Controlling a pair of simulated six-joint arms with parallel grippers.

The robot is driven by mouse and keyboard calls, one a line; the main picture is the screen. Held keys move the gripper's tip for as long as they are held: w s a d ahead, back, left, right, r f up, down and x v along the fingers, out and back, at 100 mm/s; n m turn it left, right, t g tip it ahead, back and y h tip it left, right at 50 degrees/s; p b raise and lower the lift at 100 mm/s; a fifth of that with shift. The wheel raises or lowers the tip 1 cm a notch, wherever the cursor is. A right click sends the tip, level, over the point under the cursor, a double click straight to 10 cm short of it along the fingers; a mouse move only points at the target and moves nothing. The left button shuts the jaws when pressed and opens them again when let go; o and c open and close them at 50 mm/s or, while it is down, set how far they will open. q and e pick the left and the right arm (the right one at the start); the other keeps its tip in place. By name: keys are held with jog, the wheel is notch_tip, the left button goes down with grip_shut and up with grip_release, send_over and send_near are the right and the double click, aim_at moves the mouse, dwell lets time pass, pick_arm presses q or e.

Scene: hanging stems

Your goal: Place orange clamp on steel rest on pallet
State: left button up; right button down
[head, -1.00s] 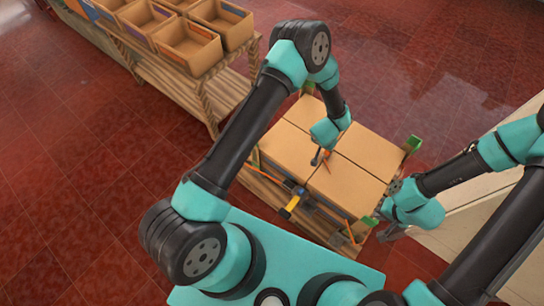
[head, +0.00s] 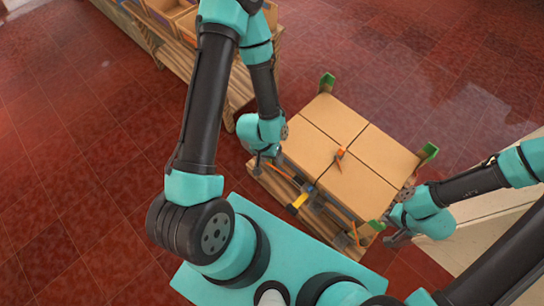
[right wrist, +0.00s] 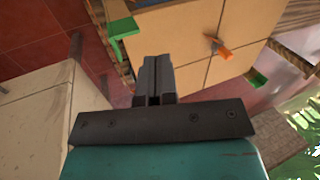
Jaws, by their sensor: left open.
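The orange clamp (head: 340,154) lies on top of the cardboard boxes (head: 318,151), near where their seams meet; it also shows in the right wrist view (right wrist: 220,50). Small grey parts (head: 316,205) sit along the near edge of the pallet (head: 284,188); I cannot tell which is the steel rest. My left gripper (head: 264,162) is open beside the left corner of the pallet, apart from the clamp. My right gripper (head: 394,239) is off the near right corner; its fingers look shut and empty in the right wrist view (right wrist: 154,75).
A yellow item (head: 299,201) lies at the pallet's near edge. Green corner pieces (head: 327,82) stand at the box corners. A wooden rack with bins (head: 170,25) is at the back left. A pale surface (head: 470,220) is at the right. Red floor is clear elsewhere.

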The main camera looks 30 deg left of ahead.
jog(key=c, duration=0.7)
grip_release()
jog(key=shift+w, duration=0.1)
